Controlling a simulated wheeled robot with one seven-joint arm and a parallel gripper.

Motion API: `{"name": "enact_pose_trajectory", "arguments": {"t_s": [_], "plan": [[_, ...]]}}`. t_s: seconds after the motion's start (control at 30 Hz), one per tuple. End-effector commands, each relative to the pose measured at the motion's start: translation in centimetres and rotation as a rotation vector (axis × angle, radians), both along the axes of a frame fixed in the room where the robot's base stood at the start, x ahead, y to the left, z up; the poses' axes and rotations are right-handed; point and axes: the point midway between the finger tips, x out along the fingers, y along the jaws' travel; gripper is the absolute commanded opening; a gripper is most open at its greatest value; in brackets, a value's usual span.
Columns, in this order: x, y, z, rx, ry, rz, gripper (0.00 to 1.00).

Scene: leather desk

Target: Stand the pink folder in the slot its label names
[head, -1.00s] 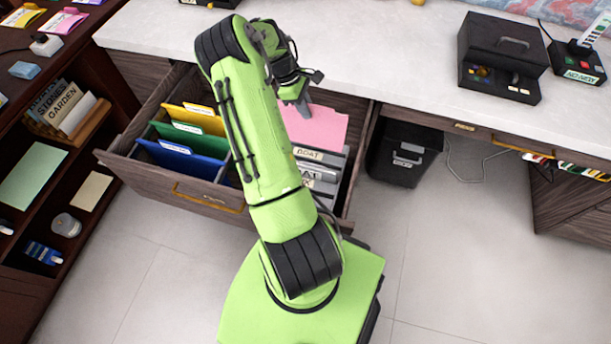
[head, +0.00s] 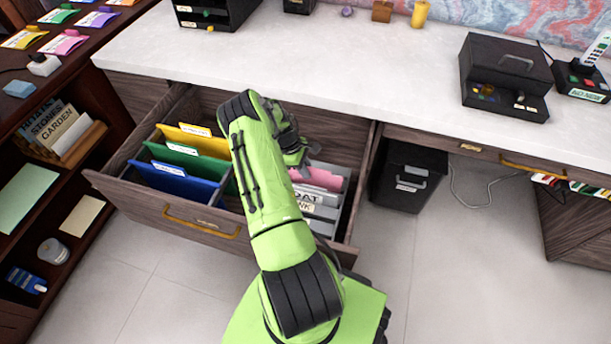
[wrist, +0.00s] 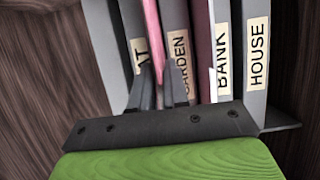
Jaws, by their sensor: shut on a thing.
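My gripper (head: 300,160) is down over the right part of the open drawer, shut on the pink folder (head: 320,178). In the wrist view the folder (wrist: 154,45) is a thin upright pink sheet between my fingertips (wrist: 160,90). It stands between the grey divider ending in "AT" (wrist: 137,50) and the GARDEN divider (wrist: 177,45). The BANK divider (wrist: 221,50) and the HOUSE divider (wrist: 256,50) are further right. The folder's own label does not show, and its lower edge is hidden, so I cannot tell whether it touches the bottom.
Yellow (head: 195,140), green (head: 190,160) and blue (head: 180,183) folders hang in the drawer's left part. A darker pink edge (wrist: 202,40) shows between GARDEN and BANK. The drawer front (head: 195,222) and desk top (head: 350,70) bound the space. A black bin (head: 405,175) stands right.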

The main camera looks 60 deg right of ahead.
Motion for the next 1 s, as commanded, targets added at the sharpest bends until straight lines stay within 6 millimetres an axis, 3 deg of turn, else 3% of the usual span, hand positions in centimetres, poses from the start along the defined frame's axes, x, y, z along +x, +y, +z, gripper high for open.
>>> {"name": "enact_pose_trajectory", "arguments": {"t_s": [0.03,0.1,0.43,0.47,0.6,0.87,1.0], "plan": [[-0.1,0.0,-1.5,0.001,0.001,0.001,0.0],[0.0,0.0,-2.4,0.0,0.0,0.0,0.0],[0.0,0.0,-2.6,0.0,0.0,-0.001,0.0],[0.0,0.0,-2.6,0.0,0.0,0.0,0.18],[0.0,0.0,-2.5,0.0,0.0,0.0,0.39],[0.0,0.0,-2.5,0.0,0.0,0.0,0.4],[0.5,0.0,-1.1,-0.002,-0.002,0.001,0.4]]}}
